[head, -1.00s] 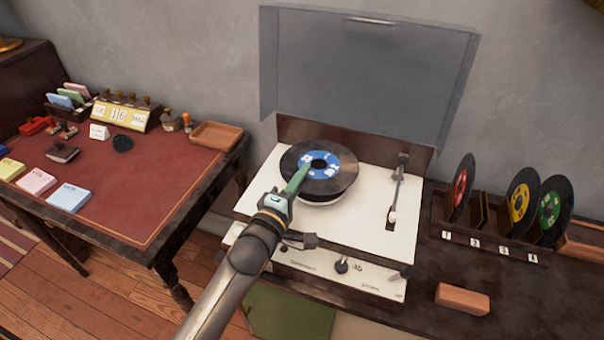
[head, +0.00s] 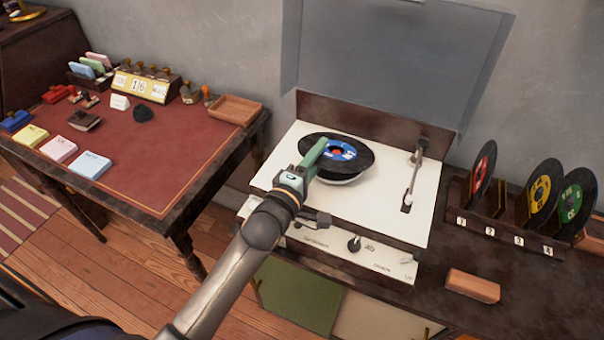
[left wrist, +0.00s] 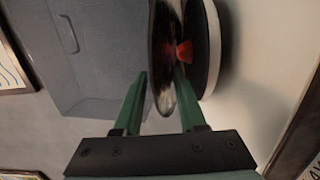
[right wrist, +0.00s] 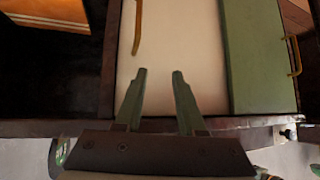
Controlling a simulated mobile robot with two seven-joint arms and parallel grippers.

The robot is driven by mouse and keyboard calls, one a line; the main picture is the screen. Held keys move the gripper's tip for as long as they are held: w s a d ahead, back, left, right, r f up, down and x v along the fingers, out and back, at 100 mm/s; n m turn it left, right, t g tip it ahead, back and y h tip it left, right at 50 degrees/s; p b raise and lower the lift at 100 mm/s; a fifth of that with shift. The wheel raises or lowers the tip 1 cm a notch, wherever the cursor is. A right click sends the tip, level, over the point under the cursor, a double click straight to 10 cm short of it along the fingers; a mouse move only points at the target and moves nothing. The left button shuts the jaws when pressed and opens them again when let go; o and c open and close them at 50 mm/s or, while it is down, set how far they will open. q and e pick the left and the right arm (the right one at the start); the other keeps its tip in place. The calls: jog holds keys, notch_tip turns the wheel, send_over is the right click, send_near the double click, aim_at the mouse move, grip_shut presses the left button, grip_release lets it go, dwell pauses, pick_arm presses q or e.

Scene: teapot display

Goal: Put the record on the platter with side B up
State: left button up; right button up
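The black record with a blue label (head: 352,160) is tilted over the platter (head: 347,180) of the turntable (head: 290,179). A red piece shows at its centre hole; I cannot read the side letter. In the left wrist view the record (left wrist: 161,62) is nearly edge-on, its rim between my left fingers. These stand clearly apart, wider than the record. A red cone (left wrist: 185,53) rises from the platter (left wrist: 212,50) beside it. My left gripper (head: 318,157) is open at the record's near left edge. My right gripper (right wrist: 160,75) is open and empty, before the cabinet.
The clear lid (head: 390,60) stands open behind. The tonearm (head: 412,178) rests at the right of the deck. A rack (head: 497,232) holds several records on the right. A wooden block (head: 472,285) lies in front of it. A red-topped desk (head: 160,165) stands left.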

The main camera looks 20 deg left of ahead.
pick_arm(q)
jog(key=s+a, duration=0.1)
jog(key=s, duration=1.1)
jog(key=shift+a, duration=0.25)
pick_arm(e)
jog(key=shift+s+f, duration=0.3)
jog(key=shift+s, duration=0.05)
pick_arm(q)
jog(key=shift+w, duration=0.1)
pick_arm(e)
jog(key=shift+w+r, duration=0.15)
jog(key=shift+w, duration=0.1)
